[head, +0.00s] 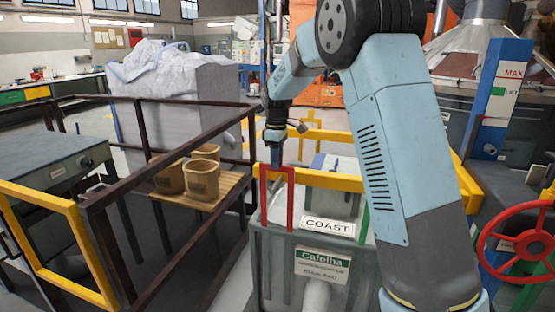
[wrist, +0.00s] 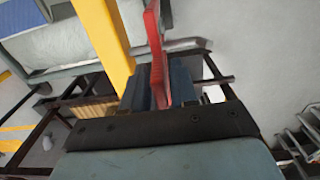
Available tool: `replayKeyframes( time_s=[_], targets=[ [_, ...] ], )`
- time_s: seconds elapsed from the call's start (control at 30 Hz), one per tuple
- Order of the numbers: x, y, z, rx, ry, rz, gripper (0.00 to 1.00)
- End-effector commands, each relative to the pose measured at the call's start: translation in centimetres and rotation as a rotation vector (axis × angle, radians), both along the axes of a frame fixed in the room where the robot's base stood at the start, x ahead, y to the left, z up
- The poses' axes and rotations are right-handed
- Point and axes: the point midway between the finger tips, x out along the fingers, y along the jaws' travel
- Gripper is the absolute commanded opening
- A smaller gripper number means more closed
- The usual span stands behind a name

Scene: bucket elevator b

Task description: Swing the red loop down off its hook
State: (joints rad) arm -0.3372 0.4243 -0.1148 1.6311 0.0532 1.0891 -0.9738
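The red loop (head: 277,172) is an upright, upside-down U on the left front of the grey box marked COAST and Cafolha (head: 290,250). My gripper (head: 275,162) comes down from above onto the loop's top bar. In the wrist view, the red loop (wrist: 154,45) runs between the two dark fingers of my gripper (wrist: 162,88), with a finger close against each side. It looks gripped. I cannot make out a hook; the fingers and the loop may hide it.
A yellow bar (head: 330,181) runs just behind the loop, and a green post (head: 365,222) stands to its right. A brown railing (head: 190,145) and a wooden shelf with pots (head: 200,180) are at left. A red handwheel (head: 525,243) is at right.

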Motion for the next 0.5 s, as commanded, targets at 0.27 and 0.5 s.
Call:
replayKeyframes(
  time_s=[0.27, 0.5],
  targets=[
    [-0.01, 0.04, 0.01, 0.0, 0.0, 0.0, 0.01],
    [-0.01, 0.06, 0.02, 0.0, 0.0, 0.001, 0.0]
  ],
)
